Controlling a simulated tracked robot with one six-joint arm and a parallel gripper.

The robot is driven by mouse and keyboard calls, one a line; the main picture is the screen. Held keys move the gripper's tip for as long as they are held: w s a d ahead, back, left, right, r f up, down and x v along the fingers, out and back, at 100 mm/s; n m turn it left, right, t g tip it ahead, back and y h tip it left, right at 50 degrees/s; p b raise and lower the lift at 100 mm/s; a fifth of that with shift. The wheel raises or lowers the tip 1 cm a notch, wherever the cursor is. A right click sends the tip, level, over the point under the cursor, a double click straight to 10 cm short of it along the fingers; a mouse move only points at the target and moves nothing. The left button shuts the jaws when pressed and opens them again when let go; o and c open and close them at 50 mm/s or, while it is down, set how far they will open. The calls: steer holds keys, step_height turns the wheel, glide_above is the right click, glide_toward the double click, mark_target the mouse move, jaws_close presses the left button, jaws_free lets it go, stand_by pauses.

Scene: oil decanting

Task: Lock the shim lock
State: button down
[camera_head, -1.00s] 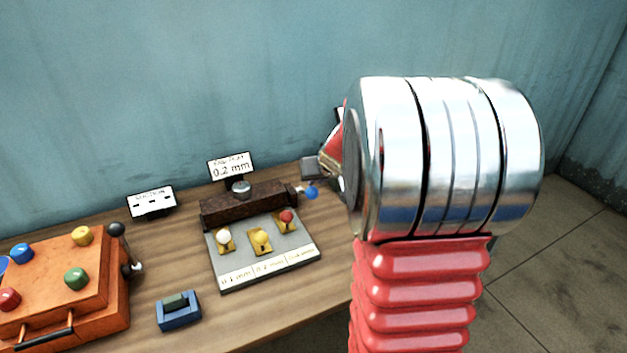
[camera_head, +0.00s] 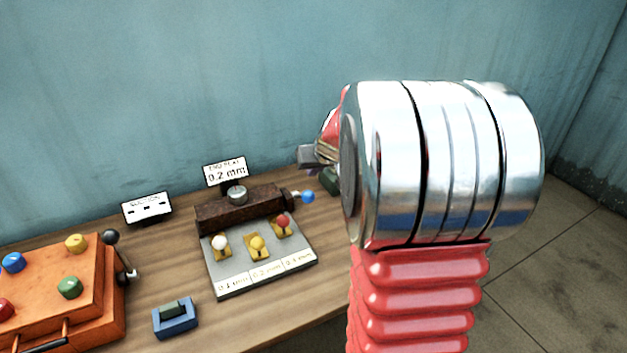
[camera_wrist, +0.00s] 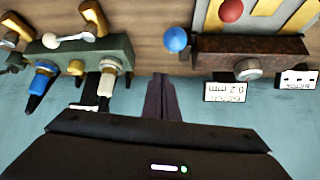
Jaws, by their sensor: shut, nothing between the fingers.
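The brown block (camera_head: 240,208) stands at the back of the grey shim plate (camera_head: 258,262), with a round metal knob on top. A lever with a blue ball (camera_head: 308,197) sticks out of its right end; I take this to be the shim lock. The block (camera_wrist: 250,45) and blue ball (camera_wrist: 176,40) also show in the wrist view, upside down. My gripper (camera_head: 306,156) is shut and empty, above and behind the blue ball and apart from it in the picture. Its dark fingers (camera_wrist: 162,88) point towards the table, close beside the ball.
The plate carries shims with white, yellow and red knobs. A sign (camera_head: 226,171) reads 0.2 mm. An orange box (camera_head: 70,290) and a blue tray (camera_head: 175,318) lie left. A dark green valve block (camera_wrist: 75,50) is beside my fingers in the wrist view.

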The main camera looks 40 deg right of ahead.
steer(key=s+a, duration=0.2)
steer(key=s, duration=0.7)
steer(key=shift+s+a+r, duration=0.25)
steer(key=shift+r, duration=0.2)
stand_by(0.3)
steer(key=s+a+r+n, duration=0.1)
steer(key=s+a, duration=0.4)
steer(key=a, duration=0.4)
steer(key=s+a+r+n+g+y, duration=0.1)
steer(key=s+a, duration=0.4)
steer(key=a, duration=0.5)
steer(key=s+a+r+n+g+y, duration=0.1)
steer(key=s+a+n, duration=0.1)
steer(key=s+a, duration=0.3)
steer(key=a, duration=0.4)
steer(key=shift+s+a+r, duration=0.2)
steer(key=shift+s+r, duration=0.05)
steer(key=shift+s, duration=0.1)
steer(key=c, duration=2.5)
jaws_free()
steer(key=shift+c, duration=0.2)
